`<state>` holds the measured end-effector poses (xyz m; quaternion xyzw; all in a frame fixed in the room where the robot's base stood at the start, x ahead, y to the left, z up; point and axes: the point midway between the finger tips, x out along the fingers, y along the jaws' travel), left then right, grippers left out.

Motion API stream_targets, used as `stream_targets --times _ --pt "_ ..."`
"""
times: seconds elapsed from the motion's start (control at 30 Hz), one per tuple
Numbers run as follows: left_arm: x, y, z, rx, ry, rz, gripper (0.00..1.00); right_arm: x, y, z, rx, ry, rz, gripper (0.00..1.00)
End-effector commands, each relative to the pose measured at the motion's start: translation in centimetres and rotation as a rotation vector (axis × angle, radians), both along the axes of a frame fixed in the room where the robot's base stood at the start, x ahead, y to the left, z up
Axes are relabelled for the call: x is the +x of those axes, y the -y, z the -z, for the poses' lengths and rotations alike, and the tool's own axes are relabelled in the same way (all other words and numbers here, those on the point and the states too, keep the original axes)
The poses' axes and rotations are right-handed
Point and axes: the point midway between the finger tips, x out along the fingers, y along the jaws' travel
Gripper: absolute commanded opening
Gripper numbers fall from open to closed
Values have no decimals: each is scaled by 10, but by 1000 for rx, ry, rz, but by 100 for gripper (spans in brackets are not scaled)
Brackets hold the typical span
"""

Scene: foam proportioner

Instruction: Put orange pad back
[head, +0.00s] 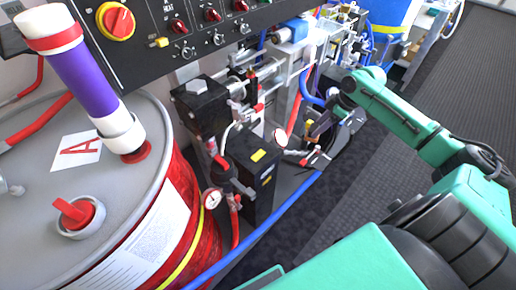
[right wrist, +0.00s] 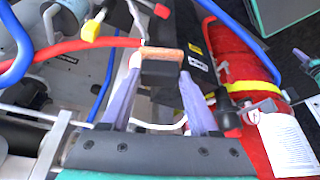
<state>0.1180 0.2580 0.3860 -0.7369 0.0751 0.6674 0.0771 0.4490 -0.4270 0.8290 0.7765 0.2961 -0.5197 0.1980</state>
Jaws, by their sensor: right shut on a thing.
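The orange pad (right wrist: 163,53) shows in the right wrist view as a flat orange-brown strip on top of a small black block. My right gripper (right wrist: 160,68) is shut on this piece, its two pale purple fingers on either side. In the head view my right gripper (head: 320,128) is at the end of the green arm, beside the pumps and pipes. There the pad is too small and covered to make out clearly. My left gripper is not in view.
A red drum (head: 185,215) with a grey lid stands at left, with a purple tube on it. A control panel (head: 190,30) is behind. A blue hose (head: 262,228) crosses in front. Dark floor is clear at right.

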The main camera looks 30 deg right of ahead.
Motion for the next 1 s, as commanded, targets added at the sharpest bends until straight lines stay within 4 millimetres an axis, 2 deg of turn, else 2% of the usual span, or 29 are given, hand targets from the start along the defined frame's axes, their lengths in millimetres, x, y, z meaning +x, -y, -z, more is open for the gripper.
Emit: stream_targets --times 0.13,0.3,0.4,0.63,0.73,0.87,1.0 --pt "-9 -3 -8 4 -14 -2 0 17 -47 -4 5 6 -5 9" --pt "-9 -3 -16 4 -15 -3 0 37 -99 -4 6 7 -4 9" --pt "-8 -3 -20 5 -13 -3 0 46 -125 -4 5 5 -3 9" --pt "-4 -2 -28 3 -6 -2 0 62 -171 -2 5 3 -1 9" --pt "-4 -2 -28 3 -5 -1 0 61 -171 17 2 -3 3 9" --pt "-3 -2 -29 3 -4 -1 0 62 -170 33 1 -2 2 9" --pt "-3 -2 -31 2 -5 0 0 61 -170 60 2 -3 3 9"
